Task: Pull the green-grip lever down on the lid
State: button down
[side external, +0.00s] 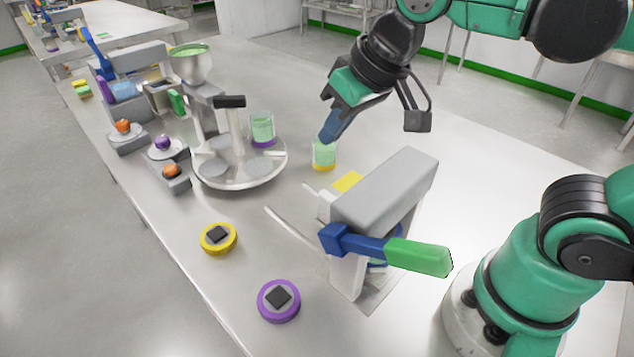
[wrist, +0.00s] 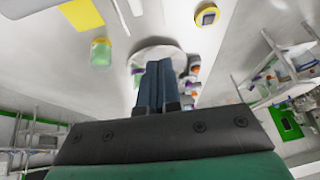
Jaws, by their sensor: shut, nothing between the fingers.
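The green-grip lever (side external: 418,257) is on the near side of a grey press-like housing (side external: 385,190) in the side external view. Its blue arm runs from a blue hub to the green grip, which points right and slightly down. My gripper (side external: 328,137) is shut and empty, above the table beyond the housing and well apart from the lever. Its closed blue fingers also show in the wrist view (wrist: 158,85). The lever is not visible in the wrist view. Part of what lies under the housing is hidden by the lever.
A green-filled jar with a yellow base (side external: 323,157) appears just below my fingertips; the wrist view shows it to their side. A round turntable (side external: 240,178) carries another jar. A yellow puck (side external: 218,239) and a purple puck (side external: 279,300) lie on the table.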

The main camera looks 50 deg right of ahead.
jog(key=s+a+r+g, duration=0.3)
jog(key=s+a+r, duration=0.35)
jog(key=r, duration=0.25)
notch_tip(320, 180, up, 6)
jog(key=g+h, duration=0.1)
jog(key=g, duration=0.1)
send_over(405, 248)
jog(key=w, duration=0.2)
jog(key=shift+s+r, duration=0.15)
jog(key=shift+r, duration=0.05)
jog(key=shift+f, duration=0.1)
jog(key=f, duration=1)
jog(key=shift+w, duration=0.3)
jog(key=shift+s+f, duration=0.7)
jog(key=shift+f, duration=0.35)
jog(key=shift+s+f, duration=0.4)
jog(key=shift+f, duration=0.15)
jog(key=shift+s+f, duration=0.1)
